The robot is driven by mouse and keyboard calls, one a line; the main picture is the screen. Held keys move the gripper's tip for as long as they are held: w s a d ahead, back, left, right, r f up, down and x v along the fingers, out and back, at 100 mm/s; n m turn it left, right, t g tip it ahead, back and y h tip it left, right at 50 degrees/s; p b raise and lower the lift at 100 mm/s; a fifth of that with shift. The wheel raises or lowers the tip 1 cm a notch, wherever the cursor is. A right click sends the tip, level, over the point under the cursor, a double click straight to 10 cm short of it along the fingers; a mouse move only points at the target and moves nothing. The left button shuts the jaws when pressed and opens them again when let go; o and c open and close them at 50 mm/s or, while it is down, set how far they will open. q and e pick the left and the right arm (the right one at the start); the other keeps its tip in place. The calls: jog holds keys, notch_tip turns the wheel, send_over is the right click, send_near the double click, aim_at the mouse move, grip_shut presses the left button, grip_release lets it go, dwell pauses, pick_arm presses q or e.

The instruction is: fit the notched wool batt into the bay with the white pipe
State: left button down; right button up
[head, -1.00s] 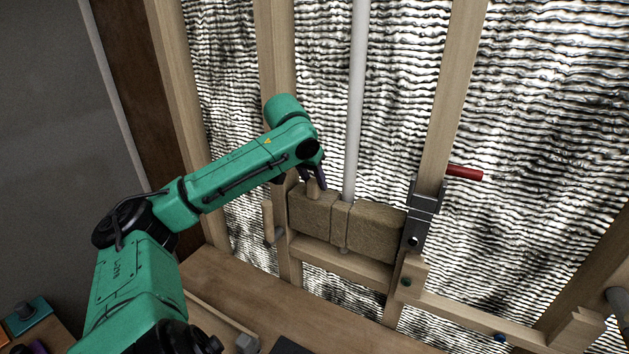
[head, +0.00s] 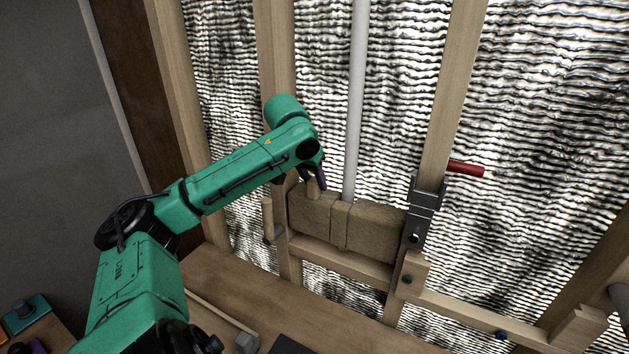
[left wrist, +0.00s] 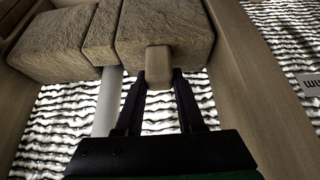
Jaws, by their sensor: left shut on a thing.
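The brown wool batt (head: 374,229) sits low in the bay between two wooden studs, above a wooden cross rail. The white pipe (head: 354,120) comes down to the batt's top at this groove. My left gripper (head: 316,185) is shut on a wooden peg-like handle (head: 313,189) at the batt's left part. In the left wrist view the fingers (left wrist: 159,85) hold the handle (left wrist: 158,62), with the batt (left wrist: 60,45) and the pipe (left wrist: 108,100) beside it. My right gripper is not in view.
A dark metal clamp (head: 422,208) with a red handle (head: 466,169) sits on the right stud (head: 450,100). The left stud (head: 275,50) stands close to my gripper. A wooden bench surface (head: 330,325) lies below. Silver wrinkled foil (head: 560,100) lines the wall behind.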

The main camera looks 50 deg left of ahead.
aim_at(311, 192)
pick_arm(q)
jog(key=shift+f+b, duration=2.35)
jog(key=shift+f, duration=0.3)
dwell(0.9)
dwell(0.5)
jog(key=shift+c, duration=2.2)
grip_release()
jog(key=shift+s+r, duration=0.15)
jog(key=shift+r, duration=0.1)
jog(key=v, duration=1.4)
